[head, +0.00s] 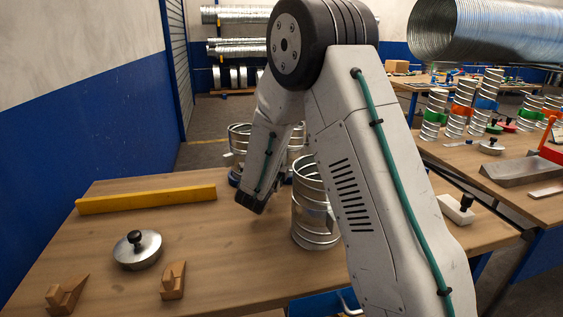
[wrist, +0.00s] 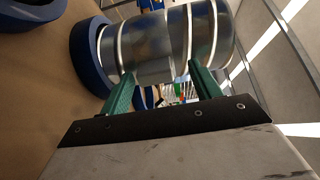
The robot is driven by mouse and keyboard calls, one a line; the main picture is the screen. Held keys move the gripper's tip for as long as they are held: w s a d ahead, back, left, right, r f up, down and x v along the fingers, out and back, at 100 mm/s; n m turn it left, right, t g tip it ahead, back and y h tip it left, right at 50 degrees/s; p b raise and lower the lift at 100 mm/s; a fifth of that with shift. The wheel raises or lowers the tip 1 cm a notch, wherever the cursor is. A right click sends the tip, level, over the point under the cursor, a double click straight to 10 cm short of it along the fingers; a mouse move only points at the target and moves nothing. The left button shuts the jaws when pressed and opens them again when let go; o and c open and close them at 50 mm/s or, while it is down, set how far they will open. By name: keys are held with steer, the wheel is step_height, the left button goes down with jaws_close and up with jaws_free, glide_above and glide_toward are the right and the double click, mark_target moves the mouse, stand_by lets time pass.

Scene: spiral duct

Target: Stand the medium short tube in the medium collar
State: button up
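In the wrist view a shiny ribbed metal tube (wrist: 150,50) lies across the picture, its left end at a thick blue collar (wrist: 86,48). It appears to stand in that collar; the picture is turned sideways. My gripper (wrist: 160,72) has its two green fingers apart, with the tips overlapping the tube's near edge and nothing clearly clamped between them. Contact cannot be told. In the head view my forearm hides the fingers. Behind it are a left ribbed tube (head: 238,133) and a right one (head: 296,140), with blue at their bases. Which is medium is unclear.
A larger spiral tube (head: 308,215) stands close right of my forearm. A yellow bar (head: 146,199), a round metal lid (head: 138,253) and wooden blocks (head: 172,281) lie on the left of the table (head: 225,270). A side table (head: 455,155) holds more tubes at right.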

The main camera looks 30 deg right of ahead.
steer(key=v, duration=0.8)
stand_by(0.5)
